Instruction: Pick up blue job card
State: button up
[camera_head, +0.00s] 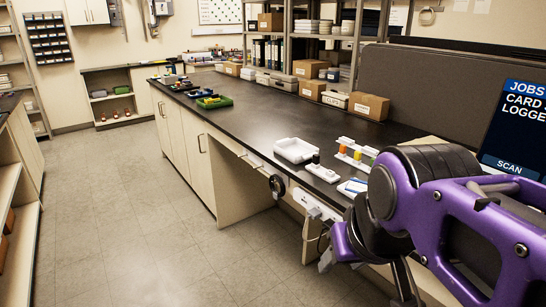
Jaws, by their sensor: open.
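A small flat white-and-blue item (352,187) lies near the front edge of the black bench, just left of my purple arm. It may be the blue job card, but it is too small to tell for sure, and my arm stands close in front of its right side. My arm fills the lower right of the view. I cannot make out my gripper's fingertips here.
On the black bench (248,125) are a white tray (295,150), a white stand with a black knob (322,170) and a rack of coloured bottles (356,152). Cardboard boxes (369,106) line the back. A screen (515,130) stands at right. The floor (130,220) at left is clear.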

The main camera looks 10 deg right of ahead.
aim_at(355, 185)
jog(key=i+j, duration=0.8)
jog(key=j, duration=0.15)
jog(key=i+j+z, duration=0.1)
jog(key=i+j, duration=0.3)
jog(key=z, duration=0.4)
jog(key=j+z, duration=0.15)
jog(key=z, duration=0.3)
jog(key=i+j+z, duration=0.1)
jog(key=z, duration=0.3)
